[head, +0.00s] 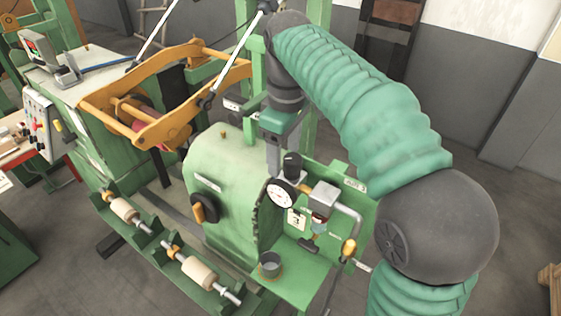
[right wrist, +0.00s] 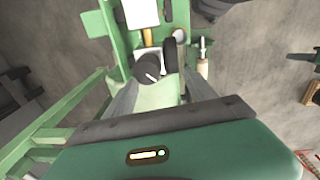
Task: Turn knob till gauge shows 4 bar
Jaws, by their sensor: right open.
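The black knob (head: 292,166) stands upright on the green machine, just behind the gauge. The round white gauge (head: 281,195) faces the front; its needle is too small to read for sure. My right gripper (head: 284,150) points down at the knob, open. In the right wrist view the knob (right wrist: 149,68), with a white line on its top, lies just beyond and between the open fingers (right wrist: 161,90). I cannot tell whether a finger touches it. The gauge (right wrist: 170,55) shows there edge-on. My left gripper is not in view.
A grey box (head: 323,197) and a bent pipe (head: 352,215) stand right of the gauge. A metal cup (head: 270,264) sits on the green ledge in front. An orange frame (head: 150,95) rises at the left.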

